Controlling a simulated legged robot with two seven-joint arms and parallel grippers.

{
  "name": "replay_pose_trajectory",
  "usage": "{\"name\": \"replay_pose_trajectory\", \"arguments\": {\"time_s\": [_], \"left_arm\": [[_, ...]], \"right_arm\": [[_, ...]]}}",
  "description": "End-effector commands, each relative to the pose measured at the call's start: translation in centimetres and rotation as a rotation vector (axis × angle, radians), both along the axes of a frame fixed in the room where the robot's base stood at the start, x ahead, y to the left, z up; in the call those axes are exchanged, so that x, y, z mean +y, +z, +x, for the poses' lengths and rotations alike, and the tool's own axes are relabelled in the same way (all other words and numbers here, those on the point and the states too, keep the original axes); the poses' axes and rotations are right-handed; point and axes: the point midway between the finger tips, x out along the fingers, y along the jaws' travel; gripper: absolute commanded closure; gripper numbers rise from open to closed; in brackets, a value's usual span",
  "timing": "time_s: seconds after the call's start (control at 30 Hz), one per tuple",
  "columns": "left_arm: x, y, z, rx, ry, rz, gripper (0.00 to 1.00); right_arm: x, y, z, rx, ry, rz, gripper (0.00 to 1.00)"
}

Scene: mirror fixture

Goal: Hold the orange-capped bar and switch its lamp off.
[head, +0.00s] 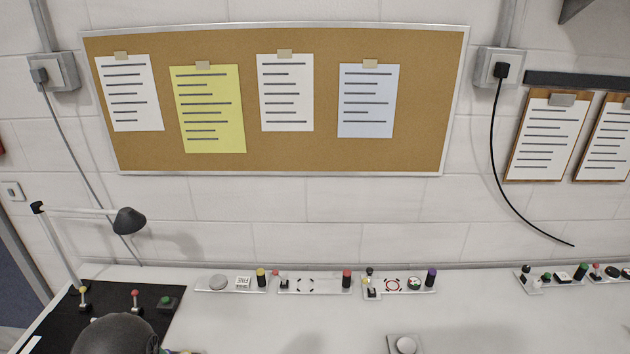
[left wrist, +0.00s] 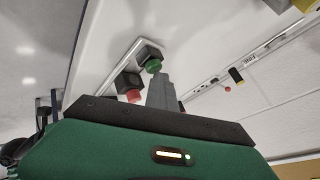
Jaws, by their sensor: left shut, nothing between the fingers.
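In the head view, a black post with an orange-red cap (head: 347,279) stands at the right end of the middle white bar (head: 322,289) at the wall's foot. It is the nearest match to the orange-capped bar; the shade is hard to tell. I cannot tell whether a lamp is lit. My left gripper (left wrist: 162,85) is shut and empty in the left wrist view. Its fingertips appear close to a green button (left wrist: 153,65) on a dark box; touching cannot be told. My right gripper is not in view.
A yellow-capped post (head: 261,276) and a purple-capped post (head: 431,278) stand on neighbouring bars. A desk lamp (head: 129,221) and a black mat (head: 70,322) with small controls are at left. A white round-topped device (head: 405,345) sits in front. Much of the table between is clear.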

Motion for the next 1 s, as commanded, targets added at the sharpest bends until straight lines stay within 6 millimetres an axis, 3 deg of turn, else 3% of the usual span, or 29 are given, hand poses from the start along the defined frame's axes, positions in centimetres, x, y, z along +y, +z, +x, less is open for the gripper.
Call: {"name": "replay_pose_trajectory", "arguments": {"time_s": [0.5,0.8,0.83,1.0], "left_arm": [[0.0,5.6,0.1,-0.004,0.0,0.0,1.0],[0.0,6.1,0.0,-0.001,0.0,-0.001,1.0],[0.0,6.1,0.0,-0.002,-0.001,-0.001,1.0],[0.0,6.1,0.0,-0.003,0.0,-0.001,1.0]], "right_arm": [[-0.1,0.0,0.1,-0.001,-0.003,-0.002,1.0],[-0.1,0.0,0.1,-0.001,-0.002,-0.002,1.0],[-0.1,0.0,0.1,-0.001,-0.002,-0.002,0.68],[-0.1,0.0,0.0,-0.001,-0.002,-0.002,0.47]]}}
